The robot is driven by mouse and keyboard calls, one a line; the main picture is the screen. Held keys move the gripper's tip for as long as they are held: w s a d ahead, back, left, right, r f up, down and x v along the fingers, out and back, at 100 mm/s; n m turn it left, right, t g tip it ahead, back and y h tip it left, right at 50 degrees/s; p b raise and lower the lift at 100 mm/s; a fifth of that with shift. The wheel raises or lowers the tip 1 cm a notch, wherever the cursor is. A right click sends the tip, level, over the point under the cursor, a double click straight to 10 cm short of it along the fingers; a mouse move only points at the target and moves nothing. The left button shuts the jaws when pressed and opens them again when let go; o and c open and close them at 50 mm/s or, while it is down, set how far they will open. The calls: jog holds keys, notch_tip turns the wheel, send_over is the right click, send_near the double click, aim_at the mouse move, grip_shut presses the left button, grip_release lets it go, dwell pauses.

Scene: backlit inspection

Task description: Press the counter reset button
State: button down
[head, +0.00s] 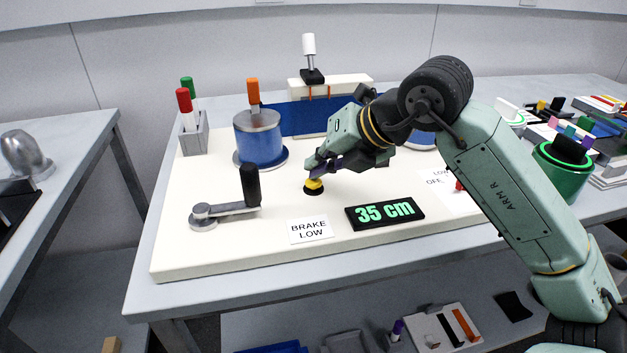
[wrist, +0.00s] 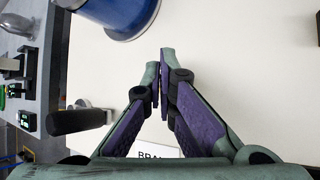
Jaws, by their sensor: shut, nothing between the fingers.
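A small yellow button (head: 314,185) on a black round base stands on the white board, behind the display, in the head view. In the wrist view the shut fingertips (wrist: 161,78) point at the white board, and the button does not show.
A crank with a black handle (head: 250,185) lies left of the button. A blue spool (head: 259,139) stands behind it on the left, near a grey marker holder (head: 194,136). A "BRAKE LOW" label (head: 310,230) lies in front.

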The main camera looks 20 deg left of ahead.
jog(key=shift+f+b, duration=0.3)
dwell(0.5)
jog(key=shift+r+p, duration=0.4)
jog(key=shift+r, duration=0.45)
jog(key=shift+r+p, duration=1.45)
jog(key=shift+r, duration=1.1)
jog(key=shift+f, duration=0.1)
